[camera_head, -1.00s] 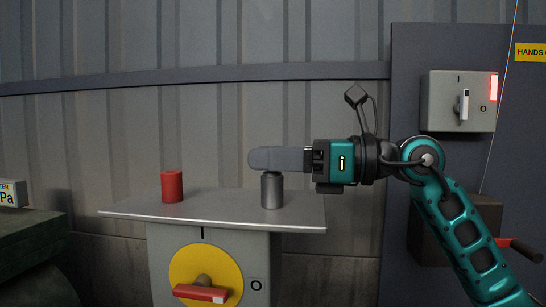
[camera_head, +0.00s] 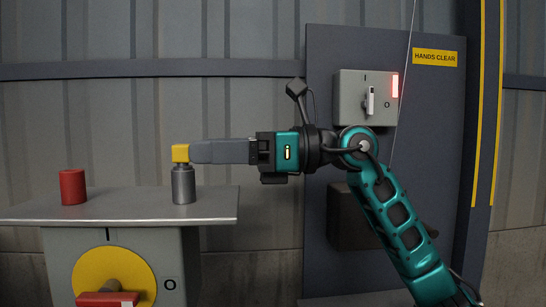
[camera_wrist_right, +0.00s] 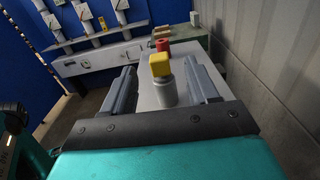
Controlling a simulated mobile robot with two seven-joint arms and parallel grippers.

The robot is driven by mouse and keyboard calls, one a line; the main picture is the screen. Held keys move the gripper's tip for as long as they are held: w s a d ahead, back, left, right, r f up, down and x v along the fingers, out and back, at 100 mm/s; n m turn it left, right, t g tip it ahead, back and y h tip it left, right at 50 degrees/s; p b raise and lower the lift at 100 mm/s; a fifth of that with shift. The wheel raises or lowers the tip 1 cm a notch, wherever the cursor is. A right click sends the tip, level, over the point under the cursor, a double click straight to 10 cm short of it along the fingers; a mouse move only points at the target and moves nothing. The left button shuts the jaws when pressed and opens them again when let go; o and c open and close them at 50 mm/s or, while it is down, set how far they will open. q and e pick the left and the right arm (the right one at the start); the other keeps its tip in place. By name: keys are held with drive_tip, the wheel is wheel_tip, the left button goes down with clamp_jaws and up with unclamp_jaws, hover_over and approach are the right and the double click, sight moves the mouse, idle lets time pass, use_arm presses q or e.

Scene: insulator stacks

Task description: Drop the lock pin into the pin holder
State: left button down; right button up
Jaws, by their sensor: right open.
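A yellow block (camera_head: 180,153), seemingly the head of the lock pin, sits on top of a grey metal cylinder (camera_head: 183,185), seemingly the pin holder. The cylinder stands upright on the shelf; any shaft inside it is hidden. In the right wrist view the yellow head (camera_wrist_right: 160,66) and the cylinder (camera_wrist_right: 163,93) show between and beyond my fingers. My right gripper (camera_head: 194,152) is open, level, with its fingertips just right of the yellow head. The wrist view shows a gap on both sides. My left gripper is not in view.
A red cylinder (camera_head: 73,187) stands on the grey shelf (camera_head: 120,207), left of the holder. Below is a yellow dial (camera_head: 112,277) with a red handle. A switch box (camera_head: 365,98) with a lit red lamp hangs on the panel behind my arm.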

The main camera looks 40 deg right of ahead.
drive_tip(key=b+v, duration=0.2)
drive_tip(key=v, duration=0.6)
drive_tip(key=shift+s+d, duration=0.15)
drive_tip(key=shift+s, duration=0.05)
idle(0.3)
